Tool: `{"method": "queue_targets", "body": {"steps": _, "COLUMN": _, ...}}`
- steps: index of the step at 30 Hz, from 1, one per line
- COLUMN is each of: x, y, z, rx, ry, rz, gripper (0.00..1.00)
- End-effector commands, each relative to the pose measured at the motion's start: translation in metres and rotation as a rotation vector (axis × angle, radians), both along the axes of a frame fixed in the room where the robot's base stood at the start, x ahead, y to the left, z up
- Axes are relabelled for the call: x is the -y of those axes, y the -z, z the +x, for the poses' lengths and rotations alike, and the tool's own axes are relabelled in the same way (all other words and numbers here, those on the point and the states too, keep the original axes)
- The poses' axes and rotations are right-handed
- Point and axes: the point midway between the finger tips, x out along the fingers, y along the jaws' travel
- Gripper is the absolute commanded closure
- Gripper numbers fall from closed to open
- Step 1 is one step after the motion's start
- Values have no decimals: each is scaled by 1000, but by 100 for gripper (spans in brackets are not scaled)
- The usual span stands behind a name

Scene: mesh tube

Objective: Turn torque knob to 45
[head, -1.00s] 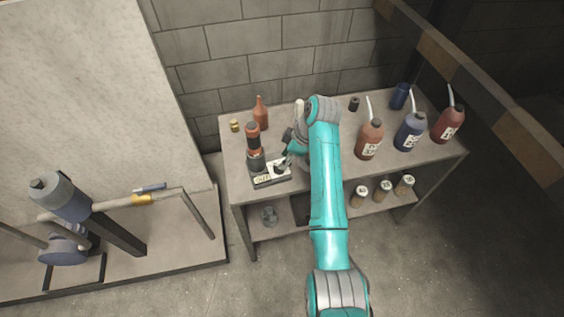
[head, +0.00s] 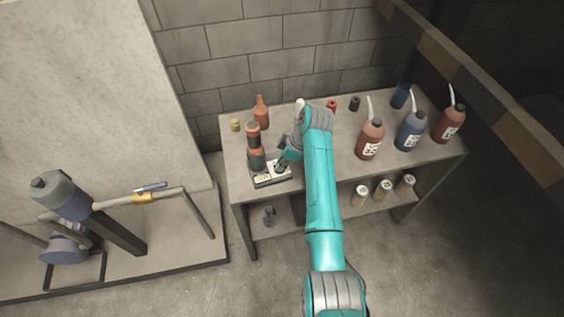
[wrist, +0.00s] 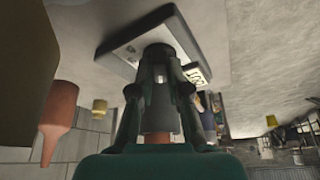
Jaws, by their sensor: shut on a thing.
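An orange and black tool (head: 254,147) stands close behind the plate. A brown bottle (head: 261,116) and a small yellow piece (head: 235,125) are farther back. Bottles with straws, one red-brown (head: 369,141), stand at right. Several jars (head: 382,188) sit on the lower shelf.

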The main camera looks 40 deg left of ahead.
Motion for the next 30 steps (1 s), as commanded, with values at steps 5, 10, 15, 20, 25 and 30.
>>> {"method": "queue_targets", "body": {"steps": 5, "x": 0, "y": 0, "z": 0, "rx": 0, "ry": 17, "rz": 0, "gripper": 100}}
{"method": "queue_targets", "body": {"steps": 10, "x": 1, "y": 1, "z": -1, "rx": 1, "ry": 82, "rz": -1, "gripper": 100}}
{"method": "queue_targets", "body": {"steps": 15, "x": 1, "y": 1, "z": -3, "rx": 1, "ry": 199, "rz": 0, "gripper": 100}}
{"method": "queue_targets", "body": {"steps": 20, "x": 1, "y": 1, "z": -4, "rx": 0, "ry": 343, "rz": 1, "gripper": 100}}
{"method": "queue_targets", "body": {"steps": 25, "x": 1, "y": 1, "z": -5, "rx": 0, "ry": 507, "rz": 0, "gripper": 100}}
{"method": "queue_targets", "body": {"steps": 30, "x": 0, "y": 0, "z": -7, "rx": 0, "ry": 667, "rz": 1, "gripper": 100}}
